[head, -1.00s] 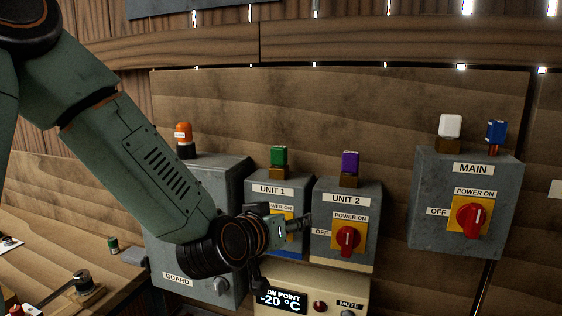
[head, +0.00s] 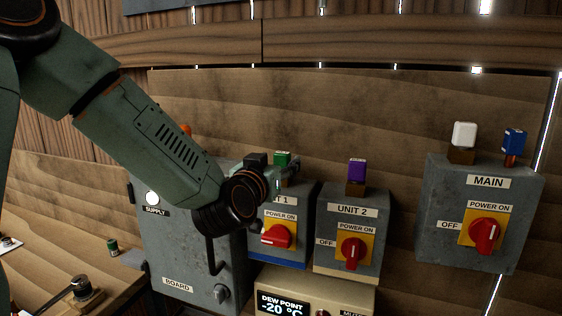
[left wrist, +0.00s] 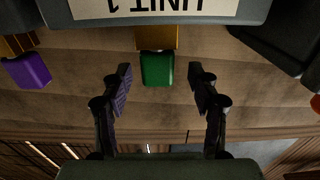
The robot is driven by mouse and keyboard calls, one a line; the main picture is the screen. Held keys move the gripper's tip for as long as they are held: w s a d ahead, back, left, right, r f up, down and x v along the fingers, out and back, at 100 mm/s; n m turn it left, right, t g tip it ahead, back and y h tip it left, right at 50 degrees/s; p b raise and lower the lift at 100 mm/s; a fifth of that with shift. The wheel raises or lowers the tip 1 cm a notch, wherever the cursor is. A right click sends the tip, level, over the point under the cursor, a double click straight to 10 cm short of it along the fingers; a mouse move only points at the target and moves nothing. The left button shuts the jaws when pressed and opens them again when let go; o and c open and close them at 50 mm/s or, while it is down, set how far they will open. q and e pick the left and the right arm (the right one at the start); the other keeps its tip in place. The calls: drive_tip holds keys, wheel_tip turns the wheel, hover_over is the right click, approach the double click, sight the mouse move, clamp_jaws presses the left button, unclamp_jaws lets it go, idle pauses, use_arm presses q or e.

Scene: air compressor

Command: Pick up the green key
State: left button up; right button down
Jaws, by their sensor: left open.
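The green key (head: 282,158) stands on top of the UNIT 1 box (head: 294,215), partly hidden behind my left gripper in the head view. In the left wrist view the green key (left wrist: 157,69) sits in its brass-coloured base, with the UNIT 1 label beyond it at the top of the picture. My left gripper (left wrist: 157,88) is open, with one finger on each side of the green key and a gap on both sides. In the head view the left gripper (head: 285,176) is at the top of the UNIT 1 box. My right gripper is not in view.
A purple key (head: 357,171) stands on the UNIT 2 box (head: 351,228) to the right. White (head: 464,134) and blue (head: 513,141) keys stand on the MAIN box (head: 482,212). An orange item (head: 186,130) is behind my arm. The wooden wall is behind.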

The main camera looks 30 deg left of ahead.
sight(279, 162)
use_arm(q)
drive_tip(key=x, duration=0.3)
drive_tip(key=shift+f, duration=0.2)
drive_tip(key=shift+d+r, duration=0.15)
drive_tip(key=shift+s+d+r, duration=0.2)
drive_tip(key=shift+s+r, duration=0.2)
drive_tip(key=shift+s, duration=0.2)
drive_tip(key=shift+w+a+f, duration=0.4)
drive_tip(key=shift+w+f, duration=0.1)
drive_tip(key=shift+w, duration=0.2)
drive_tip(key=c, duration=0.5)
drive_tip(key=shift+c, duration=0.6)
drive_tip(key=shift+s+d+r, duration=0.25)
drive_tip(key=shift+s+d, duration=0.05)
drive_tip(key=shift+d, duration=0.05)
drive_tip(key=c, duration=0.3)
drive_tip(key=shift+s, duration=0.1)
drive_tip(key=shift+c, duration=0.8)
drive_tip(key=shift+a, duration=0.15)
drive_tip(key=shift+c, duration=0.9)
